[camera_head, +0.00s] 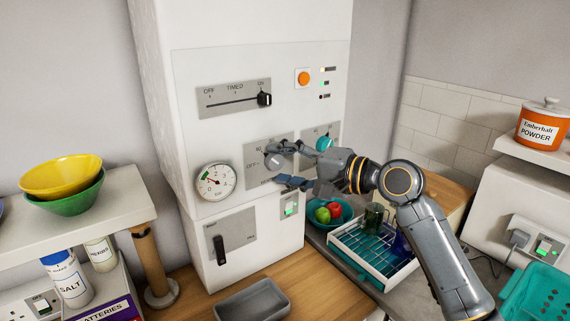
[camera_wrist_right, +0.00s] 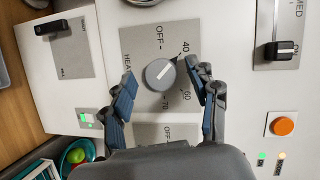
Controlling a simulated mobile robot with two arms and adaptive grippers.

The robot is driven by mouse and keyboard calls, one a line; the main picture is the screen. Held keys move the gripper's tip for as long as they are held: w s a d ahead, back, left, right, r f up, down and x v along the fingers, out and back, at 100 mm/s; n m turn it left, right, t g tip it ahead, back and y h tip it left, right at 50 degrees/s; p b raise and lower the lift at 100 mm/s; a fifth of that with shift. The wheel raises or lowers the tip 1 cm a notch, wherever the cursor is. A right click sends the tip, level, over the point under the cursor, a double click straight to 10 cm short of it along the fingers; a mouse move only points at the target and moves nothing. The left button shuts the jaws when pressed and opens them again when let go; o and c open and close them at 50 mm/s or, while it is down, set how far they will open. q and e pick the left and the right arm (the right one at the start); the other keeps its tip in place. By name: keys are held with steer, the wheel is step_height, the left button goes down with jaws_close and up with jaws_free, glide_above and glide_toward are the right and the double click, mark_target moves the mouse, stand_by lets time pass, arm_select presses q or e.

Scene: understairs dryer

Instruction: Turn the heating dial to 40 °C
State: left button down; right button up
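The heating dial (camera_wrist_right: 160,74) is a round grey knob with a white line, on a grey plate (camera_wrist_right: 135,42) marked OFF, 40, 60 and 70. In the right wrist view, the white line slants to the upper right, roughly toward the 40 mark. In the head view the dial (camera_head: 275,161) is partly covered by my gripper. My right gripper (camera_wrist_right: 167,77) is open, with one finger on each side of the dial and a visible gap to it on both sides. It also shows in the head view (camera_head: 279,165). My left gripper is not in view.
A teal knob (camera_head: 325,143) sits on the plate to the right. A slider (camera_head: 264,99) and an orange button (camera_head: 303,79) are above; a pressure gauge (camera_head: 215,182) is left. Below are a black lever (camera_head: 220,247), a fruit bowl (camera_head: 315,217) and a rack (camera_head: 350,248).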

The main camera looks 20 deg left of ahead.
steer(key=shift+d, duration=0.25)
steer(key=v, duration=1.1)
steer(key=shift+d, duration=0.25)
steer(key=shift+s, duration=0.1)
